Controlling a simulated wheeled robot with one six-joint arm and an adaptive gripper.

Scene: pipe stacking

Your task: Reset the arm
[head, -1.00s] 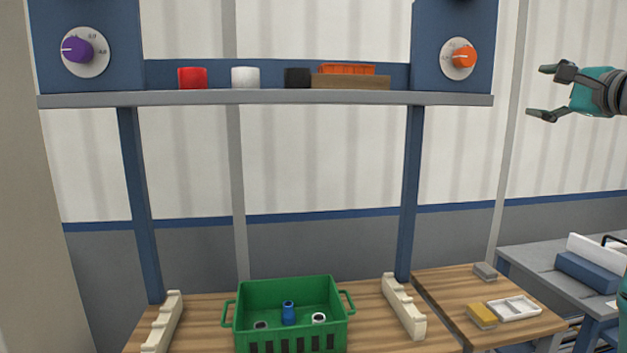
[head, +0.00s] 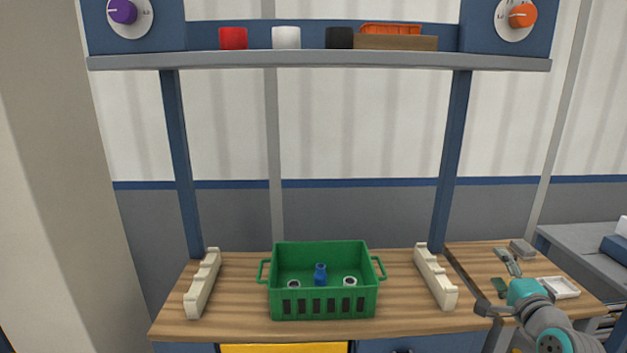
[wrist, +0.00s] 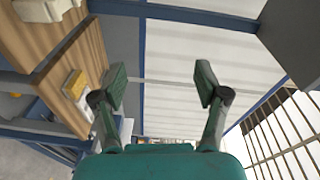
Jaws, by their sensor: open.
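My gripper (head: 500,283) is at the lower right of the head view, in front of the side table on the right. Its teal body and dark fingers show, with nothing between them. In the wrist view my gripper (wrist: 160,85) has its two fingers spread wide and empty, facing a pale wall panel. The green crate (head: 324,305) stands on the wooden workbench (head: 235,318), well to the left of my gripper. Inside the crate are an upright blue pipe (head: 320,275) and two white-rimmed pipe ends (head: 349,281).
Cream notched racks (head: 203,284) (head: 436,277) flank the crate. A shelf (head: 320,60) above holds red, white and black cylinders and an orange tray (head: 390,30). The side table (head: 480,258) holds a white tray (head: 558,287) and a grey block (head: 522,249). Open air lies above the bench.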

